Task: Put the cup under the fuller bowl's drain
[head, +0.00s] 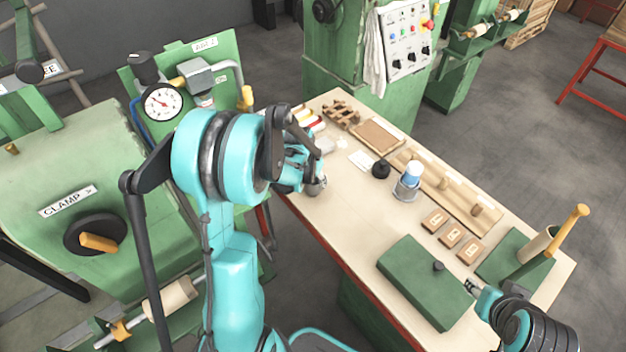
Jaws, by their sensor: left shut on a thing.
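My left gripper (309,170) is over the table's left edge, shut on a small silvery metal cup (317,187). The gripper's fingers hide part of the cup, and its contents cannot be seen. A grey block (203,77) with a short fitting under it is mounted on the green panel beside a pressure gauge (163,103). My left arm stands in front of the lower panel, and I cannot make out two bowls, their drains or their levels. My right gripper (474,288) is beside the green box at the table's near right; whether it is open is unclear.
The worktable (335,215) holds a silvery container with a blue and white top (407,181), a dark round thing (381,169), several small brown boxes (452,236), a wooden rack (341,113) and a green box (427,281). A green machine (60,180) with a handwheel stands left.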

